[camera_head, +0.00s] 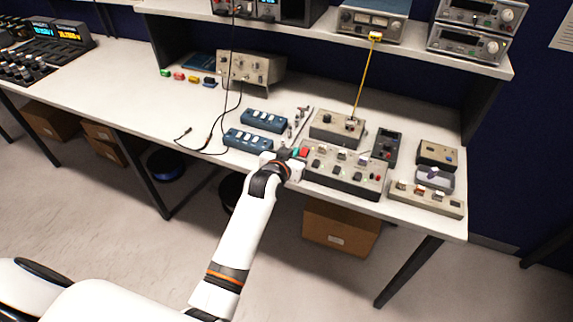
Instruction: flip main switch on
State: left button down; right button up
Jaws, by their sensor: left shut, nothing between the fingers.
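My left gripper (292,155) is shut and empty at the left end of the box. Whether it touches the box is unclear, and the fingers hide part of that end. My right gripper is out of view.
Two blue switch strips (248,140) lie left of the gripper. Behind the box stands a grey instrument (337,128) with a yellow cable (365,75). A dark meter (386,147) and a power strip (427,199) are to the right. The bench's left middle is mostly clear.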

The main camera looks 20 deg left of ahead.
pick_arm(q)
jog(key=s, duration=0.4)
jog(key=shift+s+a+r+b, duration=0.1)
jog(key=shift+s+r+b, duration=0.15)
jog(key=shift+s+b, duration=0.15)
jog(key=s+d+f+g+b, duration=0.15)
jog(key=s+f, duration=0.35)
jog(key=f, duration=0.6)
jog(key=s+f+m+g, duration=0.1)
jog(key=s+f+g, duration=0.3)
jog(key=f, duration=0.8)
jog(key=s+f+g+b, duration=0.1)
jog(key=s+f, duration=0.5)
jog(key=f, duration=0.5)
jog(key=s+a+f+g, duration=0.1)
jog(key=s+f+g, duration=0.1)
jog(key=s+f, duration=0.4)
jog(key=s+a+f+g+b, duration=0.1)
jog(key=s+f, duration=0.5)
jog(key=s, duration=1.1)
jog(key=s+a+f+m+g+b, duration=0.1)
jog(key=s+a+f+g, duration=0.1)
jog(key=s+f, duration=0.5)
jog(key=s+g, duration=0.1)
jog(key=s, duration=0.3)
jog(key=shift+s+a, duration=0.25)
jog(key=shift+a, duration=0.05)
jog(key=shift+f, duration=0.1)
